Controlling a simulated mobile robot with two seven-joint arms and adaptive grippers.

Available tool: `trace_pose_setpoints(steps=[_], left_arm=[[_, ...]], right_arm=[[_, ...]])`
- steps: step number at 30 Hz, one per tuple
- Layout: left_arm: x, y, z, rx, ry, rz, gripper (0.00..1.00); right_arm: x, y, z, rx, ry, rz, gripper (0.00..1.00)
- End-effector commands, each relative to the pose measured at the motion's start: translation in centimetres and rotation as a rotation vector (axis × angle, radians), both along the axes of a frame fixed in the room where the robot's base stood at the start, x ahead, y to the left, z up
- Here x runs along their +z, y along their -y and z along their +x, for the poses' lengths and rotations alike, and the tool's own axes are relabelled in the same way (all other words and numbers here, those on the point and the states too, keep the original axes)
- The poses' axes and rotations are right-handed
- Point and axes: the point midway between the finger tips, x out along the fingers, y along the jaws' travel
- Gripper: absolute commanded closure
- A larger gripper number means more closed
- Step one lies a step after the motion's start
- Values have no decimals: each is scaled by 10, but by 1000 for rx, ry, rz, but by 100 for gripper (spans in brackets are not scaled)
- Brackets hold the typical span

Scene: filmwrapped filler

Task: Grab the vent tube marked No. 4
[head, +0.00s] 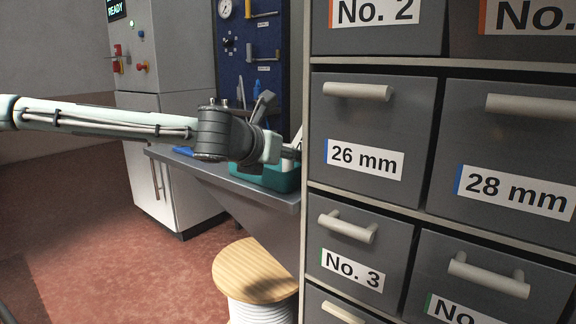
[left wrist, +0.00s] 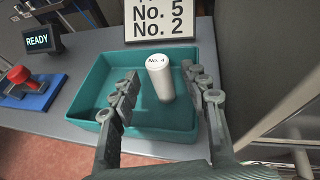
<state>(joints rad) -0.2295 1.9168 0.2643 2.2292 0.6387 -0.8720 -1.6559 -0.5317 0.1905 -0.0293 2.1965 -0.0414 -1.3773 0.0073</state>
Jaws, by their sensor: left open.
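The vent tube marked No. 4 (left wrist: 162,82) is a white cylinder standing in a teal tray (left wrist: 150,131), its marked top facing up in the left wrist view. My left gripper (left wrist: 165,85) is open, one finger on each side of the tube in that view; I cannot tell whether either touches it. The teal tray (head: 270,179) shows partly on the grey bench there. My right gripper is in neither view.
The drawer cabinet (head: 305,150) with labelled drawers fills the right of the head view. A white spool with a wooden top (head: 254,270) stands on the floor below the bench.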

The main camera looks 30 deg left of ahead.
Motion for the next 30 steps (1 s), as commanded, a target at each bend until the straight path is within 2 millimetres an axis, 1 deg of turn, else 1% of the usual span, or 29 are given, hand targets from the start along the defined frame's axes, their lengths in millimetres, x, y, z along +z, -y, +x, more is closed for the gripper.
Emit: trace_pose_setpoints(steps=[1,4,7,11,14,22,23,30], left_arm=[[-3,0,4,-2,-2,1,54],[-4,-1,8,-1,-1,0,54],[-4,-1,9,-2,0,0,54],[-4,-1,9,-2,0,0,54],[-4,-1,9,-2,0,0,64],[-4,-1,9,-2,0,-1,98],[-4,-1,9,-2,0,-1,100],[-3,-1,9,-2,1,-1,100]], right_arm=[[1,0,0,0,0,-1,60],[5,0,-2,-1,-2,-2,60],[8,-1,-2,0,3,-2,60],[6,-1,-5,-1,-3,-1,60],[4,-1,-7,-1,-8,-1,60],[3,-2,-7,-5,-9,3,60],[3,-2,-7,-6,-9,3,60],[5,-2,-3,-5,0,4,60]])
